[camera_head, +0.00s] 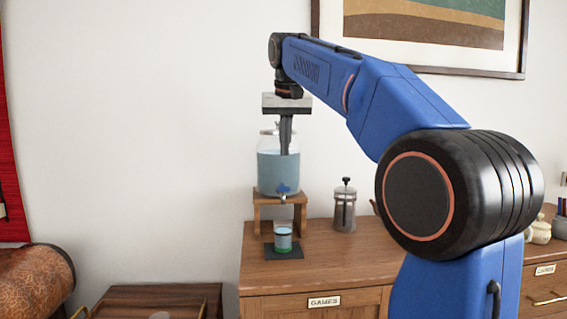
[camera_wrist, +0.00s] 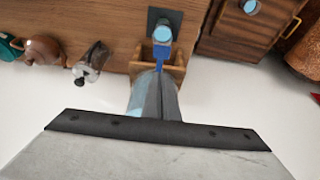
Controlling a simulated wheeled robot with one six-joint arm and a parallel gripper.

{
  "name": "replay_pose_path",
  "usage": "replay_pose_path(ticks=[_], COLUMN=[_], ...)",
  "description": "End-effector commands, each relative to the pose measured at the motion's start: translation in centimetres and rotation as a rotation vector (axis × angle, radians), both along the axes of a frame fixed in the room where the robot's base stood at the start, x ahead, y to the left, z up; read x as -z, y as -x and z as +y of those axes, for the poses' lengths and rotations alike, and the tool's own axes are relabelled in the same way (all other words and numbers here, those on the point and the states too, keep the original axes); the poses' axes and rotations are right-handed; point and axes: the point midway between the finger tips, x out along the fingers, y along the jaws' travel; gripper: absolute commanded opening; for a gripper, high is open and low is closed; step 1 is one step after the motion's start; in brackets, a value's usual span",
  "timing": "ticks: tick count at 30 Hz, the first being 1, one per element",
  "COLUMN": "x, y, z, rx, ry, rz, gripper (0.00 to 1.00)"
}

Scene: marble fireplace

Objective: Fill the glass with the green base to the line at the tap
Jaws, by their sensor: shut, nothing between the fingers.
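The glass with the green base (camera_head: 283,240) stands upright on a dark mat (camera_head: 284,254) on the cabinet top. It holds bluish water; its line is too small to make out. The glass also shows from above in the wrist view (camera_wrist: 163,33). A clear water dispenser (camera_head: 272,174) stands on a wooden stand (camera_head: 258,199) behind and above the glass. Its tap with a blue lever (camera_head: 284,189) points over the glass. My gripper (camera_head: 285,152) is shut and empty, pointing down in front of the dispenser, its tips above the blue lever. Whether they touch anything is unclear.
A French press (camera_head: 345,205) stands to the right of the stand. Pale jars (camera_head: 540,230) are at the far right. A lower wooden piece (camera_head: 150,297) and a patterned leather item (camera_head: 35,282) are at left.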

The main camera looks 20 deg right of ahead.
Motion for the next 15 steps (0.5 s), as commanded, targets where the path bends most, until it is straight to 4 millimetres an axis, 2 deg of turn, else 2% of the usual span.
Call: replay_pose_path(ticks=[3,6,15], x=[-2.0,-3.1,-4.3], y=[0.5,0.8,1.2], z=[0.2,0.3,0.4], rx=[0.0,0.0,0.0], ry=[0.0,0.0,0.0], rz=[-0.003,-0.002,-0.001], gripper=[0.0,0.0,0.0])
